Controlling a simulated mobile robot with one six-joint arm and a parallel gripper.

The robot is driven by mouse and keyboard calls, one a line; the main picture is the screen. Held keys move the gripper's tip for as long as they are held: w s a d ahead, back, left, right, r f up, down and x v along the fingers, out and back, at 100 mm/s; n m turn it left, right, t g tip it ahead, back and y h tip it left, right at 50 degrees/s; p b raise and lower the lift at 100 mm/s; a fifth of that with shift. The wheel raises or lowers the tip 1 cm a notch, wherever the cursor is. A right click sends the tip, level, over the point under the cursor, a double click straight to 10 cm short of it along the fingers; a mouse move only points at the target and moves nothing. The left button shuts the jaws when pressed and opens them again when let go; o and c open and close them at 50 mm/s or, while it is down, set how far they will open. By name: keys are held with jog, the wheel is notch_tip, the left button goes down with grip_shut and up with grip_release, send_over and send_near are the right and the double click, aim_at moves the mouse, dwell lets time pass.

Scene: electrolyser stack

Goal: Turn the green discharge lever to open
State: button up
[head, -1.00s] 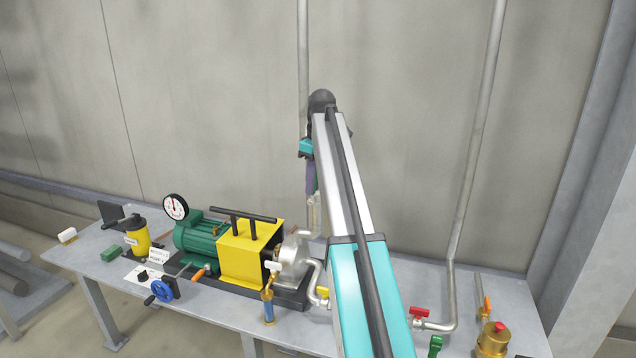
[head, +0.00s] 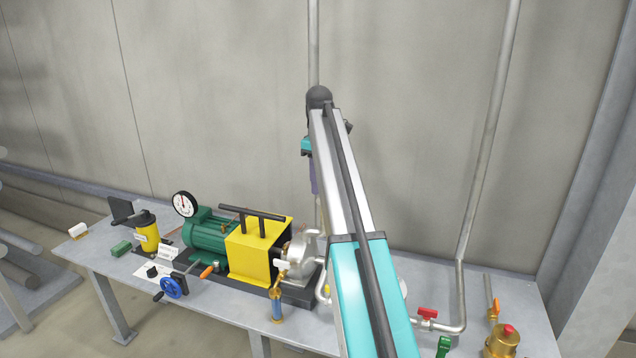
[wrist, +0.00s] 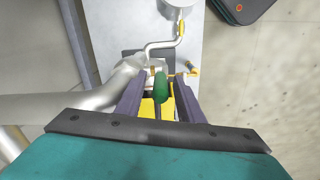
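In the wrist view, a green rounded handle (wrist: 160,88), which looks like the discharge lever, lies between the two purple-grey fingers of my gripper (wrist: 163,82). The fingers stand apart with a narrow gap on each side of it. I cannot tell how deep it sits between them. In the head view my gripper (head: 313,182) points down beside the riser pipe above the pump (head: 303,255), and my arm hides most of that spot. This lever cannot be made out in the head view. Another green handle (head: 443,346) shows at the bench's front right.
The bench (head: 222,312) carries a green motor (head: 205,236), a yellow guard (head: 252,250), a gauge (head: 185,204) and a blue handwheel (head: 173,288). A red-handled valve (head: 428,313) and a brass fitting (head: 502,343) stand at right. A thick grey pipe (wrist: 60,108) runs close left of the fingers.

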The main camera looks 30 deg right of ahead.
dwell(0.3)
jog(key=shift+w+r+b, duration=0.1)
jog(key=shift+r+b, duration=0.4)
jog(key=shift+r, duration=0.75)
notch_tip(320, 180, up, 3)
jog(key=shift+r+p, duration=0.2)
jog(key=shift+p, duration=0.65)
jog(key=shift+a+r+p, duration=0.1)
jog(key=shift+r+p, duration=3.4)
jog(key=shift+r, duration=0.4)
jog(key=shift+f, duration=0.1)
